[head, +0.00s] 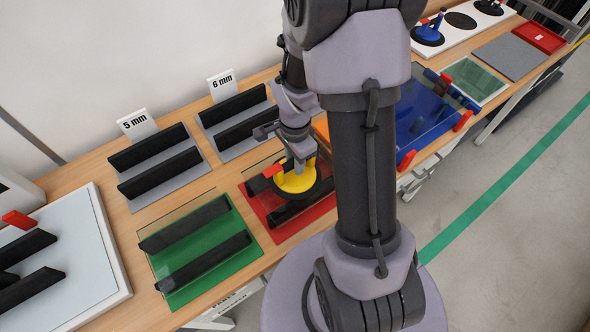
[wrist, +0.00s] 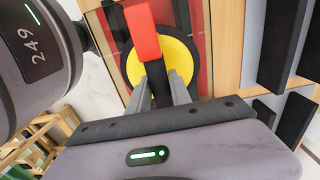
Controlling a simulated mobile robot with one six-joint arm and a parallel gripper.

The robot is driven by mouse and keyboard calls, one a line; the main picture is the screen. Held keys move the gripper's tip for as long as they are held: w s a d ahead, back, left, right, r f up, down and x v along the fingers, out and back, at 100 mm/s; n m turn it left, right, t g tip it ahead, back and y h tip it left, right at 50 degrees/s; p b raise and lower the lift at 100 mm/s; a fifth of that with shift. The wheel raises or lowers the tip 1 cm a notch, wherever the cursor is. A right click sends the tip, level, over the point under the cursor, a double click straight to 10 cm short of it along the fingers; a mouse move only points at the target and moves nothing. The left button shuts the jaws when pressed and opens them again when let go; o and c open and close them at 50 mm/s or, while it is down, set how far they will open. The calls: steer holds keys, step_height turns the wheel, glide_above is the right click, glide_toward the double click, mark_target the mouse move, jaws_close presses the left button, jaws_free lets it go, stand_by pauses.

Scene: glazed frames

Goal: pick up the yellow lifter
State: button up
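The yellow lifter (head: 293,183) has a round yellow disc with a black rim and a red lever. In the wrist view, the yellow disc (wrist: 181,55) lies beyond the fingers, with the red lever (wrist: 142,30) pointing away. My gripper (head: 300,166) is down at the lifter, and in the wrist view (wrist: 160,78) its grey fingers stand on both sides of a black part like a handle. Whether they touch it is unclear. My arm hides part of the head view around the lifter.
A green mat with black rails (head: 207,271) is at the left of the lifter. Racks marked 5 mm (head: 168,187) and 6 mm (head: 250,147) stand behind. A blue panel (head: 414,127) lies to the right, beyond my arm. A red tray (head: 540,38) is at the far right.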

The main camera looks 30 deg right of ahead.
jaws_close()
stand_by(1.1)
